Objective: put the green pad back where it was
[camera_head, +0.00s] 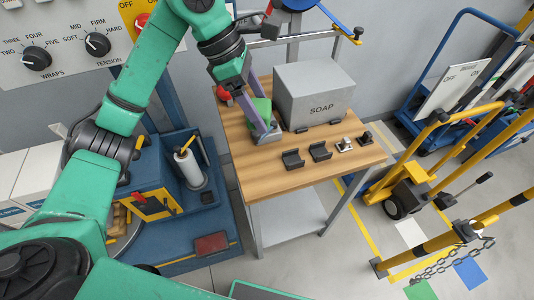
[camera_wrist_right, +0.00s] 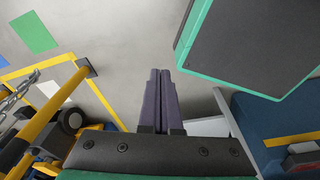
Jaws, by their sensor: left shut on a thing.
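The green pad (camera_head: 260,108) shows between the purple fingers of my left gripper (camera_head: 267,129), at the left rear of the wooden table, beside the grey SOAP box (camera_head: 315,95). My left gripper is shut on the pad and points down. A small grey piece (camera_head: 268,138) lies by the fingertips; I cannot tell whether the pad touches it or the table. The fingers hide part of the pad. In the right wrist view my right gripper (camera_wrist_right: 160,72) has its fingers together with nothing between them, above the grey floor.
The wooden table (camera_head: 275,178) also holds two dark brackets (camera_head: 293,159) and small metal fittings (camera_head: 344,144) near its right side. Its front left is clear. A blue bench with a white roll (camera_head: 189,169) stands left; yellow trolleys and posts (camera_head: 430,246) stand right.

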